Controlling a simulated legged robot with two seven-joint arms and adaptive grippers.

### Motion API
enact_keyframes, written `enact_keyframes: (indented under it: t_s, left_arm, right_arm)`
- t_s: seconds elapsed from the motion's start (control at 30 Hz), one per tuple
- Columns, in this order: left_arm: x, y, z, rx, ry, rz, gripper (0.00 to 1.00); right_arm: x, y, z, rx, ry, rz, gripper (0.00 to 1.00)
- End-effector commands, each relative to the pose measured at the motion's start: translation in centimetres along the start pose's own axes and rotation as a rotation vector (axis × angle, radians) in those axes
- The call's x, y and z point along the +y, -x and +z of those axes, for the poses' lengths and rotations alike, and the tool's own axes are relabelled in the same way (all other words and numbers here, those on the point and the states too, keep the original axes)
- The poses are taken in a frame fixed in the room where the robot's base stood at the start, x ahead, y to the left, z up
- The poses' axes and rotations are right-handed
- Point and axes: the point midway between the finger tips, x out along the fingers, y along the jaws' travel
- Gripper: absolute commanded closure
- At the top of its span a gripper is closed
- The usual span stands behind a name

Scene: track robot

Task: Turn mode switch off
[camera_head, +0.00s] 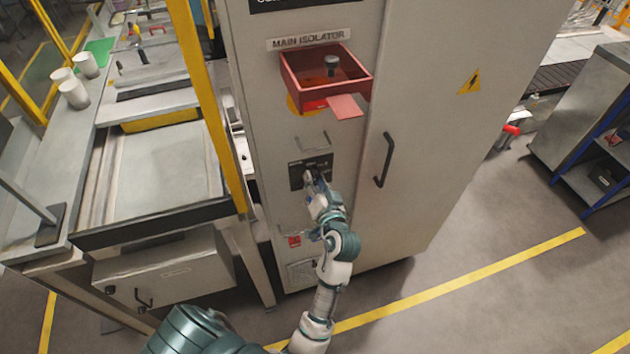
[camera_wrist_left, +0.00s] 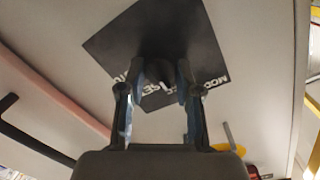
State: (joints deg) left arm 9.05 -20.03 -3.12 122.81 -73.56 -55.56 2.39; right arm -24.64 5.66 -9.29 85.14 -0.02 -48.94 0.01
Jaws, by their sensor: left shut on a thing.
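The mode switch is a small dark knob (camera_wrist_left: 158,72) on a black square label plate (camera_head: 322,163) with partly readable white lettering, on the grey cabinet front. The plate also shows in the left wrist view (camera_wrist_left: 196,45). My left gripper (camera_head: 309,177) reaches up to this plate from below. In the left wrist view my left gripper (camera_wrist_left: 160,84) has its two fingers on either side of the knob and is shut on it. The fingers and shadow hide much of the knob, so its pointer direction cannot be read. My right gripper is not in view.
An open red box (camera_head: 354,92) labelled main isolator sits above the plate and sticks out from the cabinet. A black door handle (camera_head: 384,160) is to the right. A yellow post (camera_head: 209,95) and a workbench (camera_head: 155,170) stand to the left.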

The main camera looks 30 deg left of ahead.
Motion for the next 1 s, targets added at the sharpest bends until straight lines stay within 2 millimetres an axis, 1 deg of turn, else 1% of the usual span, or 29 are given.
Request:
enact_keyframes:
  t_s: [0.03,0.07,0.1,0.13,0.43,0.57,0.67,0.77,0.97,1.0]
  left_arm:
    - [0.4,0.0,0.5,-0.012,-0.004,0.008,0.64]
    - [0.4,0.0,0.5,-0.012,-0.004,0.008,0.56]
    - [0.4,0.0,0.5,-0.011,-0.004,0.008,0.46]
    - [0.4,0.0,0.4,-0.010,-0.004,0.007,0.41]
    - [0.0,0.1,0.1,-0.003,-0.007,0.002,0.41]
    - [-0.2,0.1,-0.2,-0.004,-0.074,-0.004,0.41]
    - [-0.3,0.1,-0.6,-0.009,-0.203,-0.012,0.41]
    - [-0.4,0.1,-0.8,-0.017,-0.392,-0.024,0.41]
    - [-0.3,0.0,-0.8,-0.043,-0.841,-0.052,0.41]
    - [-0.3,0.0,-0.8,-0.049,-0.937,-0.058,0.41]
  right_arm:
    - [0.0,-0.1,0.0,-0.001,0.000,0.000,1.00]
    - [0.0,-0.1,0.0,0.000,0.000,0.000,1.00]
    - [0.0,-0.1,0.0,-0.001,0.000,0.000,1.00]
    - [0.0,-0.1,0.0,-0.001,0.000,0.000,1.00]
    - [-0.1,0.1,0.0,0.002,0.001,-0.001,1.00]
    - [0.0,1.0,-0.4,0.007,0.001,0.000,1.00]
    - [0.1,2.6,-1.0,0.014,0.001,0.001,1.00]
    - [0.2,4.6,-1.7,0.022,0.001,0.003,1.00]
    - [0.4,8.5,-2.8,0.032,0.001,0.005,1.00]
    - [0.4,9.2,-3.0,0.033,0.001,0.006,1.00]
